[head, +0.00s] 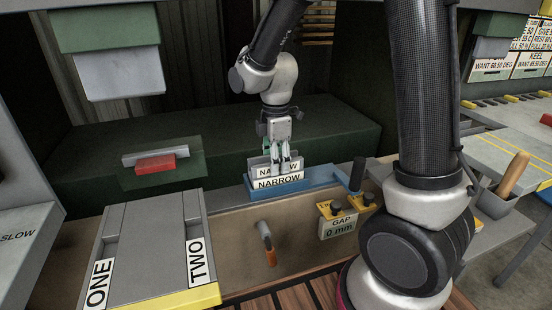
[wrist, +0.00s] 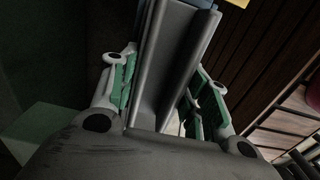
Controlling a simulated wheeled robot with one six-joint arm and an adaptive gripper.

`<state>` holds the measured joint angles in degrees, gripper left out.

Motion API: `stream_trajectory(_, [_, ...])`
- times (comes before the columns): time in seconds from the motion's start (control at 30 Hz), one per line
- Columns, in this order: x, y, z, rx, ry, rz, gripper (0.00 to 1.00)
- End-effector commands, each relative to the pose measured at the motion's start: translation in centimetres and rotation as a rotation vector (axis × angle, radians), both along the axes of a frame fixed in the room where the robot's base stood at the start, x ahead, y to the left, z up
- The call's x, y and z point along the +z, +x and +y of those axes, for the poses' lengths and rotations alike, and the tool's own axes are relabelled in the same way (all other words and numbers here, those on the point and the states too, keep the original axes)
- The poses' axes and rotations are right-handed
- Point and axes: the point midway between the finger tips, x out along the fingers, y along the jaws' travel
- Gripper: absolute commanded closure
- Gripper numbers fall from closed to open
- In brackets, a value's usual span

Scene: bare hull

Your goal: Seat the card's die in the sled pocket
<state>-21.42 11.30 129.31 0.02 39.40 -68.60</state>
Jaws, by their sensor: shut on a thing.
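My gripper (head: 283,164) points down over the blue sled (head: 322,179) and is shut on a grey die (wrist: 164,63) with a label reading NARROW (head: 262,172), partly covered by the fingers. A second NARROW label (head: 277,183) stands just in front, at the sled. In the wrist view, the green-padded fingers (wrist: 160,100) lie on both sides of the long grey die. Whether the die rests in the sled pocket or is just above it, I cannot tell. The pocket is hidden.
A display reading GAP 0 mm (head: 338,226) is right of the sled, near a dark upright handle (head: 357,173). An orange-tipped lever (head: 268,245) is in front. Trays marked ONE (head: 137,240) and TWO (head: 175,215) lie front left. A red block (head: 155,165) is at left.

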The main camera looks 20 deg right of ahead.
Motion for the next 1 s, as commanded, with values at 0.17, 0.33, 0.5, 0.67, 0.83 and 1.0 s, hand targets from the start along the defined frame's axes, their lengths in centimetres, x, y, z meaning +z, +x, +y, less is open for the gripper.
stream_trajectory(0.17, [-0.4, 0.0, 0.0, 0.000, 0.000, -0.001, 1.00])
stream_trajectory(0.33, [-0.7, 0.0, 0.0, 0.000, 0.000, 0.000, 1.00])
stream_trajectory(0.5, [-1.1, 0.0, 0.0, 0.000, 0.000, -0.001, 1.00])
stream_trajectory(0.67, [-1.4, 0.0, 0.0, 0.000, 0.000, -0.001, 0.52])
stream_trajectory(0.83, [-1.4, 0.0, 0.0, 0.000, 0.000, 0.000, 0.29])
stream_trajectory(1.0, [-1.4, 0.0, 0.0, 0.000, 0.000, 0.000, 0.29])
